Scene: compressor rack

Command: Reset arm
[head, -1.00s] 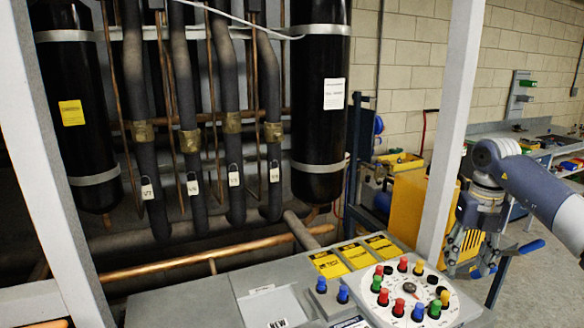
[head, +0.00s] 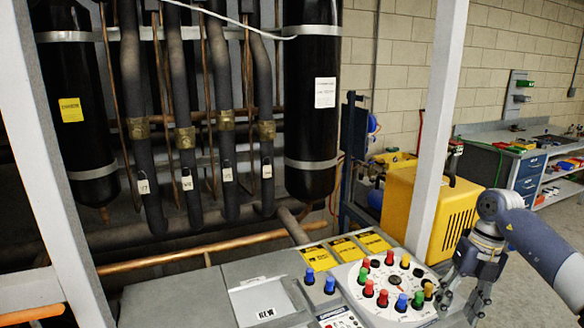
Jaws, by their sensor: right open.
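My right arm comes in from the right edge in the head view. My right gripper (head: 462,296) hangs fingers down at the right edge of the control panel, beside the round white dial plate (head: 353,274). It is open, and I see nothing between its fingers. Colored knobs in red, green, blue, yellow and black stand on the dial plate, apart from the gripper as far as I can tell. My left gripper is not in view.
A grey-white post (head: 437,130) rises just left of my right arm. Black cylinders (head: 311,100) and pipes fill the rack behind the panel. A yellow machine (head: 428,208) stands behind the post. A workbench (head: 520,150) is at the far right, with open floor before it.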

